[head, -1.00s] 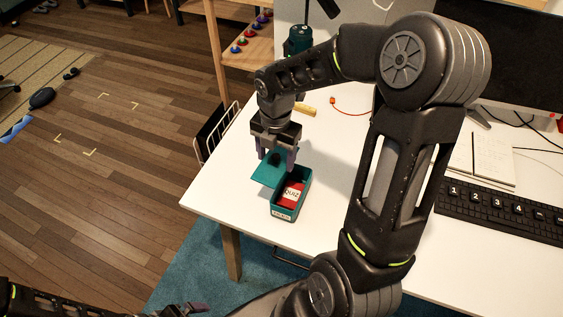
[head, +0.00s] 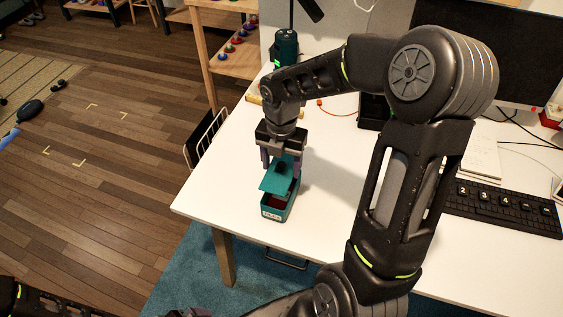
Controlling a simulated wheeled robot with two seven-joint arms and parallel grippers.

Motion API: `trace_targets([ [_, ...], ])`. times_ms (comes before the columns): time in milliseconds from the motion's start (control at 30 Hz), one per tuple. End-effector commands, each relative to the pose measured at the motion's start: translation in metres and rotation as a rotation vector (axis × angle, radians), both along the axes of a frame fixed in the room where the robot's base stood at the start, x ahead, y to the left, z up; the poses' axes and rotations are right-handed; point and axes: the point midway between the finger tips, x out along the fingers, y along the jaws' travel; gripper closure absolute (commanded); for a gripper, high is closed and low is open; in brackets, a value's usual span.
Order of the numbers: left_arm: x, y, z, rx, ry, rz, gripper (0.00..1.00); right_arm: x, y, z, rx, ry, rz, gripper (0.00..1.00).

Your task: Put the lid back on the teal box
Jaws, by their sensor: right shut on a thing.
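The teal box (head: 274,213) stands open-topped on the white table near its left front corner, with a label on its front and something red inside. The teal lid (head: 272,184) has a dark knob and hangs over the box, covering much of the opening in this view. It looks a little above the rim; the exact gap is hard to tell. My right gripper (head: 281,168) points down and is shut on the lid by its knob. My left gripper (head: 190,313) is at the bottom edge, mostly cut off, far from the box.
A keyboard (head: 503,208), a notepad (head: 482,160) and a monitor (head: 475,60) are on the right. A dark green device (head: 286,48) stands at the back. A wire rack (head: 207,140) hangs by the left edge. Table around the box is clear.

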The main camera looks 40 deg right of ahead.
Motion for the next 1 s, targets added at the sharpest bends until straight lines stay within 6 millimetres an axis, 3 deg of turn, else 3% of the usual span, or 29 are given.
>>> trace_targets([
  [500,0.004,-0.002,-0.031,-0.009,-0.012,-0.003,0.0,0.0,0.0,-0.052,0.0,0.001,-0.001,0.82],
  [1000,0.005,-0.002,-0.034,-0.01,-0.014,-0.005,0.0,0.0,0.0,-0.058,0.0,0.0,0.0,0.82],
])
